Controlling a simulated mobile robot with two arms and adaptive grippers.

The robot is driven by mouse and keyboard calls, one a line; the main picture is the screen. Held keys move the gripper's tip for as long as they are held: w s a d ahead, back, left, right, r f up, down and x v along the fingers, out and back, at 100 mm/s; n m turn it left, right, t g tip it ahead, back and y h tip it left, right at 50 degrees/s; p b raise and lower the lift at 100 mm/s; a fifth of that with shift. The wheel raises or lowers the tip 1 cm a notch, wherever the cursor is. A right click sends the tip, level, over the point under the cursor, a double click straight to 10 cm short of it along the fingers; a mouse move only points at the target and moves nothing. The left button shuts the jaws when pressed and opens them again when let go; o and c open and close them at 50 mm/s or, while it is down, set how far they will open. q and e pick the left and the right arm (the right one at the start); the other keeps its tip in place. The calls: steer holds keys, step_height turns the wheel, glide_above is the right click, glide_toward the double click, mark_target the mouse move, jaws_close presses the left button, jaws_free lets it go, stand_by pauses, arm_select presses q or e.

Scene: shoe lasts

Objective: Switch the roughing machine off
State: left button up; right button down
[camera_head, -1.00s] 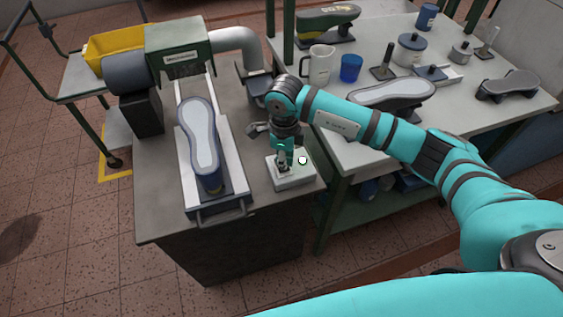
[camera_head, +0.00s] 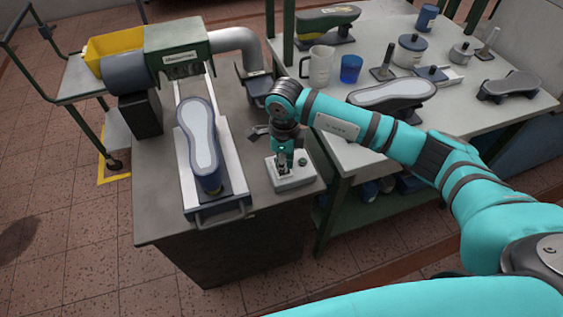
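The roughing machine (camera_head: 178,50) stands at the back of the dark bench, with a green hood and a grey pipe. A last with a pale sole (camera_head: 202,135) lies on its slide (camera_head: 226,162) in front. A small light switch box (camera_head: 291,182) sits at the bench's right side, with a round green lamp (camera_head: 302,162) that looks dark. My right gripper (camera_head: 284,168) points down at the box's top, fingers close together at the switch, which they mostly hide. I cannot tell whether they touch it. My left gripper is out of view.
A grey table (camera_head: 335,100) to the right holds a white mug (camera_head: 318,66), a blue cup (camera_head: 351,68), pots and several lasts. A yellow bin (camera_head: 108,45) is at the back left. The bench's front left is bare.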

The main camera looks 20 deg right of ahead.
steer(key=shift+r+p, duration=1.7)
steer(key=shift+r, duration=1.7)
